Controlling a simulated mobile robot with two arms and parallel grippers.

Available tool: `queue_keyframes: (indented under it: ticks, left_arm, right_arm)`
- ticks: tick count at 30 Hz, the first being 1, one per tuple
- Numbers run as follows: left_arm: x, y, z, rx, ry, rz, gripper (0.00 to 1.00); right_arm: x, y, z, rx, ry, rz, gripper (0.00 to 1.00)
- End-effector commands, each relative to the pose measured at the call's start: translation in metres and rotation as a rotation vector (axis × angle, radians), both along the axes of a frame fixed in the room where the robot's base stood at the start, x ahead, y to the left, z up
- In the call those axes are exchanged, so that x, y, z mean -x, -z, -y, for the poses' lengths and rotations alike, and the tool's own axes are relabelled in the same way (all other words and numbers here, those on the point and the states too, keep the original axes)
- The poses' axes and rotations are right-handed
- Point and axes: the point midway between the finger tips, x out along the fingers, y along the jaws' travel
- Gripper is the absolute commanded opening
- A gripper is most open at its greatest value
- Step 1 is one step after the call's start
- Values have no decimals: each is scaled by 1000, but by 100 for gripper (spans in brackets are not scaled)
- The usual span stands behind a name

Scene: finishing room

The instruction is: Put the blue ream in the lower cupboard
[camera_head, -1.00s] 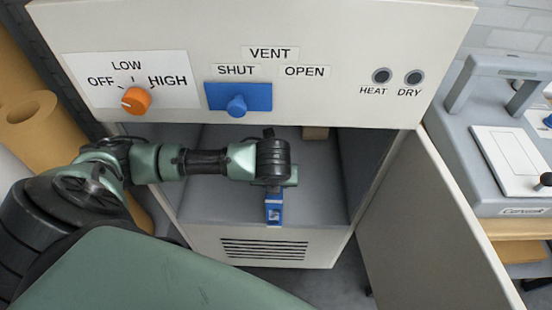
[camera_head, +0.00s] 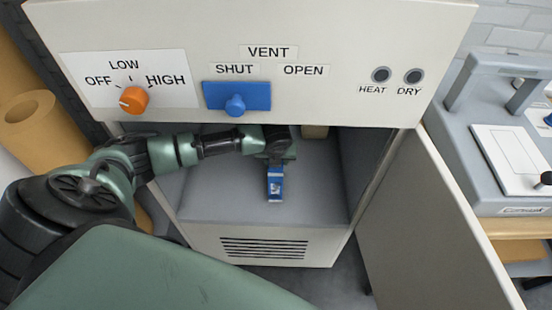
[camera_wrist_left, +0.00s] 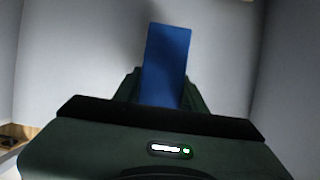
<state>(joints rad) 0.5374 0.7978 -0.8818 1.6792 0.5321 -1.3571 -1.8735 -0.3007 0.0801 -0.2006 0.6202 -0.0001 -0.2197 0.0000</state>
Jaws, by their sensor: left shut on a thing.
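The blue ream (camera_head: 275,184) is inside the lower cupboard (camera_head: 225,205), over its grey floor. It also shows in the left wrist view as a blue block (camera_wrist_left: 167,65) standing out between the fingers. My left gripper (camera_head: 276,160) reaches in through the open front and is shut on the ream. I cannot tell whether the ream touches the cupboard floor. The cupboard door (camera_head: 432,220) stands open to the right. My right gripper is not in view.
A tan block (camera_head: 315,131) sits at the back of the cupboard. Above the opening is a panel with an orange knob (camera_head: 134,100) and a blue vent slider (camera_head: 236,97). A grey machine (camera_head: 510,140) stands at right. The cupboard floor around the ream is clear.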

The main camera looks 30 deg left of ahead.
Motion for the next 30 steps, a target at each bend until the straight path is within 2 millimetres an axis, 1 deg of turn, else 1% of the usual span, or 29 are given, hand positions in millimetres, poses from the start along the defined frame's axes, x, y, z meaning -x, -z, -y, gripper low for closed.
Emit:
queue_keyframes:
  ticks: [4, 5, 6, 7, 17, 20, 23, 24, 25, 30]
  left_arm:
    - [-1, -2, 0, 0, -1, 3, 0]
    - [1, 0, 0, -1, 0, -2, 49]
    - [1, 0, 0, -1, 0, -2, 60]
    - [1, 0, 0, -1, 0, -2, 63]
    - [1, -2, 0, -1, 1, -2, 63]
    - [3, -10, 2, 0, 1, 1, 63]
    - [8, -26, 5, 0, 1, 1, 63]
    - [11, -33, 7, 0, 1, 1, 63]
    - [20, -28, 12, 1, 6, -4, 63]
    - [56, -27, 34, 0, 5, -4, 63]
  right_arm:
    - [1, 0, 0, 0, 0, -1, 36]
    - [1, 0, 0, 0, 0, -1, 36]
    - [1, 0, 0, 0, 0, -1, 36]
    - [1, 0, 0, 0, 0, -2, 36]
    - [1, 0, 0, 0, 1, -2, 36]
    - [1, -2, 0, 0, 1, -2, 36]
    - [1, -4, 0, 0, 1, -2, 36]
    - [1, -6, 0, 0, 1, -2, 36]
    - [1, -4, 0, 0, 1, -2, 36]
    - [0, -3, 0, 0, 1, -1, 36]
